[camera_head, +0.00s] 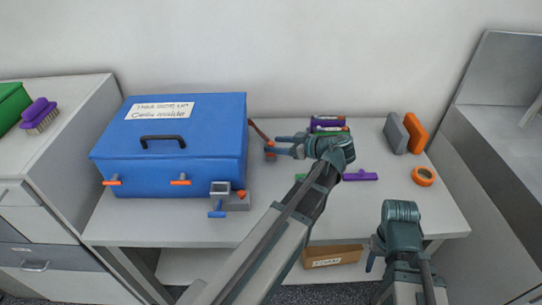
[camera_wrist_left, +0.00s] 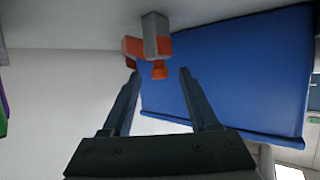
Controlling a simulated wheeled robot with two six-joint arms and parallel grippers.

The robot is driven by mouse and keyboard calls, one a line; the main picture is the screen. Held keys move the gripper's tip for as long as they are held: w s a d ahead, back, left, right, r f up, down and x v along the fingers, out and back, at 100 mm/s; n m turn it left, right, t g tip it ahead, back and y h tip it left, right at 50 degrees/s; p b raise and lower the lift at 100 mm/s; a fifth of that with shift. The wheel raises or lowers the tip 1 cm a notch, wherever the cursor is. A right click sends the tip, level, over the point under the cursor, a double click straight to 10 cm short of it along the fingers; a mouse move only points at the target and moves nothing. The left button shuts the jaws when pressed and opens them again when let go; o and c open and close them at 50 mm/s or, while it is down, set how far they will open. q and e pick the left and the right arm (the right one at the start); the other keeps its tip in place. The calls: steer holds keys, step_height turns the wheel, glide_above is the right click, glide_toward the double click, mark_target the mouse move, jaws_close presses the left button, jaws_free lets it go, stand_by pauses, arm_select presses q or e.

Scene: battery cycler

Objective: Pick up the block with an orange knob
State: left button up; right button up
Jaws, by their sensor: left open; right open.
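My left gripper (camera_head: 280,145) is open and empty to the right of the box, behind and to the right of the block.
The blue box (camera_head: 180,150) with a black handle fills the table's left half. The hammer's brown handle (camera_head: 259,131) lies beside it. Purple and green items, grey and orange blocks (camera_head: 414,133) and orange tape (camera_head: 423,176) stand right. Bare tabletop (camera_head: 430,208) lies at front right.

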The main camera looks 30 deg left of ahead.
arm_select(q)
jaws_close()
steer(key=shift+r, duration=0.2)
stand_by(0.4)
step_height(320, 180, up, 10)
steer(key=p, duration=1)
